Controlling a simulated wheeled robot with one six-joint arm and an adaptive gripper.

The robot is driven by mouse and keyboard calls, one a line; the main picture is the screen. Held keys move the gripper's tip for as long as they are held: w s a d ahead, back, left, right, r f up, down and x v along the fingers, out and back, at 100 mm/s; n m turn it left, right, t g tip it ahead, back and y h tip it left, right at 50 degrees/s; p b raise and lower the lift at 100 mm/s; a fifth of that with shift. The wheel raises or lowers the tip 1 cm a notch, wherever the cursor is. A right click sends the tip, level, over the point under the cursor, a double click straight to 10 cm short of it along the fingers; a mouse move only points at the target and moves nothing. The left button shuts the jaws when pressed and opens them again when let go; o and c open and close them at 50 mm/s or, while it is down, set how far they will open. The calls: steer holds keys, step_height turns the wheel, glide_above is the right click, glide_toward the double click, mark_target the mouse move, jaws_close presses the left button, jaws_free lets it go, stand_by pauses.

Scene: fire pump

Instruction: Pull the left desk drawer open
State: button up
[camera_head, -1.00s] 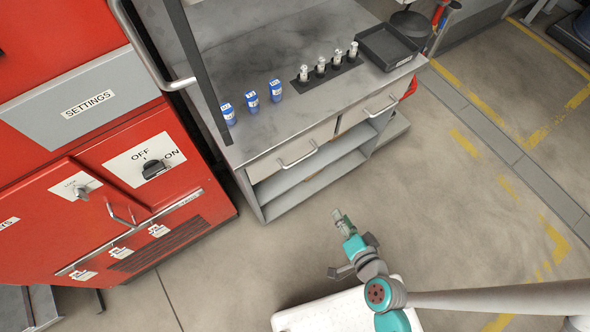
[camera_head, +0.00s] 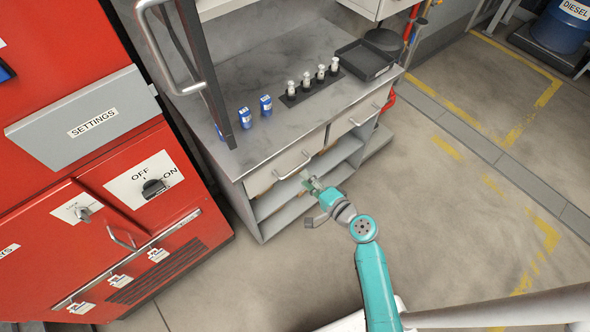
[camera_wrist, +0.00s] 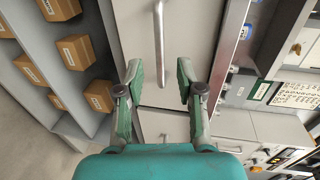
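The left desk drawer (camera_head: 270,177) is a pale grey front under the desk's worktop, and it looks closed. Its bar handle (camera_head: 294,165) runs along the front. My gripper (camera_head: 312,184) is just in front of the desk, near the right end of this handle in the head view. The handle (camera_wrist: 160,40) shows beyond the fingertips, roughly in line with the gap, on the drawer front (camera_wrist: 140,30). I see no contact with the handle.
A right drawer (camera_head: 353,120) sits beside it, with open shelves (camera_head: 290,210) below. Blue items (camera_head: 266,105), a rack of white-topped pieces (camera_head: 312,86) and a black tray (camera_head: 365,60) stand on the worktop. A red cabinet (camera_head: 140,240) is at left.

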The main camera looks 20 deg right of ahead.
mark_target(295, 169)
steer(key=shift+x, duration=3.15)
jaws_close()
